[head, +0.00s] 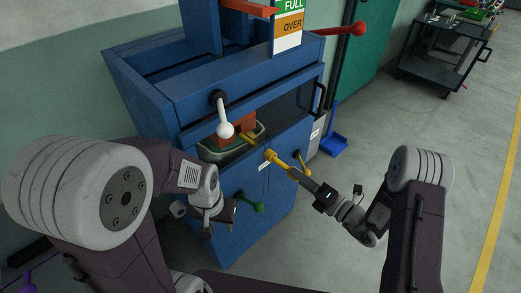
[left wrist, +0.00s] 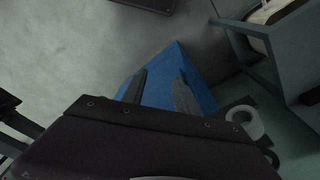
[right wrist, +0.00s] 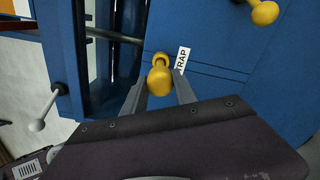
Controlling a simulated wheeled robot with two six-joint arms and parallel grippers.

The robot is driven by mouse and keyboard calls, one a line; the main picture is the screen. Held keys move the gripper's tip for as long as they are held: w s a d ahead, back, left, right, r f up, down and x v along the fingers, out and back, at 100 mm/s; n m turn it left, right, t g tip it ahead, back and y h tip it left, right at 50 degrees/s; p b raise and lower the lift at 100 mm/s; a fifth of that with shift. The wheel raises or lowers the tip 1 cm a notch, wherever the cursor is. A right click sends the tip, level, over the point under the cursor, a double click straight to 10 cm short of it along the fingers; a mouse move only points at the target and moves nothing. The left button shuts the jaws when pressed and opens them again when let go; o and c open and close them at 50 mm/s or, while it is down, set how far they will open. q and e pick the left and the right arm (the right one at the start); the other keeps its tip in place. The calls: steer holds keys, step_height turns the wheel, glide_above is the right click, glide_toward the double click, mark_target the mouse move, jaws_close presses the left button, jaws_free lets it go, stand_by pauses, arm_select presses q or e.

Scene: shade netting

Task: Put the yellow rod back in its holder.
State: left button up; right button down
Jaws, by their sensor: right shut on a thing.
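The yellow rod (head: 281,161) is held in my right gripper (head: 299,176) and points up and left to the blue cabinet's front. Its knobbed far end is close to the face beside a white label (head: 265,166); I cannot tell whether it touches. In the right wrist view the rod (right wrist: 160,78) is seen nearly end-on between the fingers, left of the label reading TRAP (right wrist: 182,60). A holder cannot be made out; the rod may hide it. My left gripper (head: 207,218) hangs before the cabinet's lower left; its fingers (left wrist: 160,92) are apart and empty.
The blue cabinet (head: 240,80) has a white-knobbed lever (head: 225,130), a green knob (head: 250,203), another yellow handle (head: 303,162) and a red-knobbed lever (head: 357,29). A blue dustpan (head: 333,146) lies on the floor. A dark cart (head: 440,55) stands far right.

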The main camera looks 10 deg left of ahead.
steer(key=p+v, duration=0.3)
steer(key=v, duration=1.7)
stand_by(1.4)
stand_by(0.4)
steer(key=shift+p+v, duration=0.6)
steer(key=shift+v, duration=1.35)
steer(key=shift+r, duration=0.1)
